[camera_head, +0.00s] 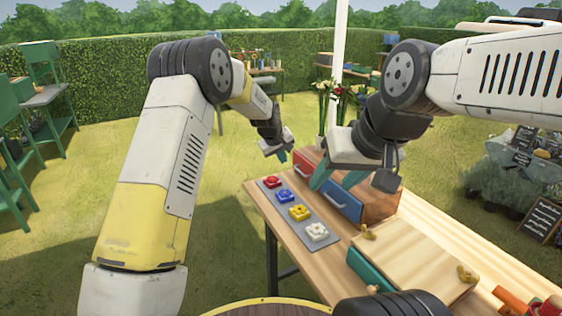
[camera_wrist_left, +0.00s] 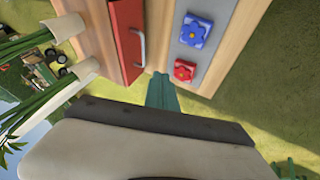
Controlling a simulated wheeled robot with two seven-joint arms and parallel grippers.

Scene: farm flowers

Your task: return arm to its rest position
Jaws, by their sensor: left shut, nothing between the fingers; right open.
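My left arm reaches forward from the left in the head view. Its gripper (camera_head: 284,158) hangs beyond the far left end of the wooden table (camera_head: 290,235), apart from the things on it. Its teal fingers (camera_wrist_left: 162,92) are together and empty in the left wrist view. My right arm comes in from the right. Its gripper (camera_head: 338,178) has teal fingers spread apart, is empty, and hovers in front of the drawer box, hiding part of it.
A grey strip (camera_head: 272,199) holds red, blue, yellow and white flower blocks. Vases of flowers (camera_head: 330,112) stand behind.

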